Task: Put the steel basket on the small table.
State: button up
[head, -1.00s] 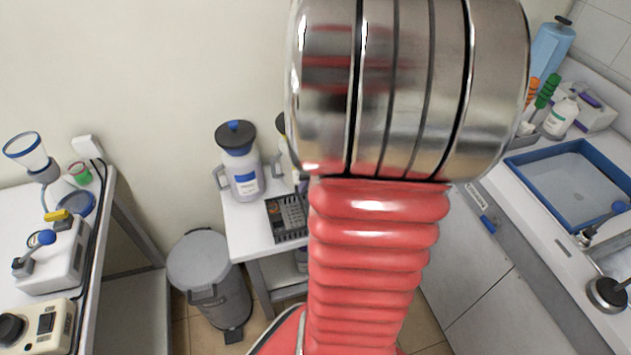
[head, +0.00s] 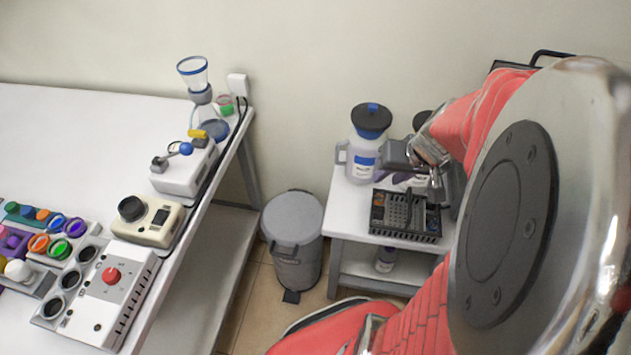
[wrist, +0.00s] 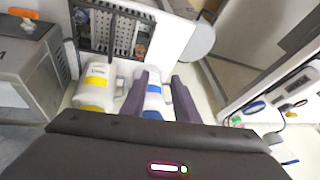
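The small white table (head: 344,222) stands against the wall, right of centre in the head view; its top also shows in the wrist view (wrist: 172,30). A dark rack with grey perforated parts (head: 403,218) rests on its front; it also shows in the wrist view (wrist: 103,30). I cannot tell whether this is the steel basket, and no other clear basket shows. My gripper (wrist: 163,76) is open and empty, its two purple fingers apart above the table's back. A blue-label jug (wrist: 152,93) shows beyond and between the fingers.
The blue-label jug (head: 366,150) stands at the table's back; a yellow-label jug (wrist: 96,88) is beside it. A grey bin (head: 293,235) stands left. A long bench with instruments (head: 60,130) fills the left. A steel machine (wrist: 22,72) borders the table in the wrist view.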

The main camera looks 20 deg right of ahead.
jog(key=s+a+r+n, duration=0.2)
jog(key=a+r, duration=0.4)
jog(key=a, duration=0.4)
jog(key=s+a+r+n, duration=0.3)
jog(key=a+r, duration=0.3)
jog(key=a, duration=0.4)
jog(key=shift+s+a+t, duration=0.3)
jog(key=shift+s, duration=0.25)
jog(key=shift+d, duration=0.1)
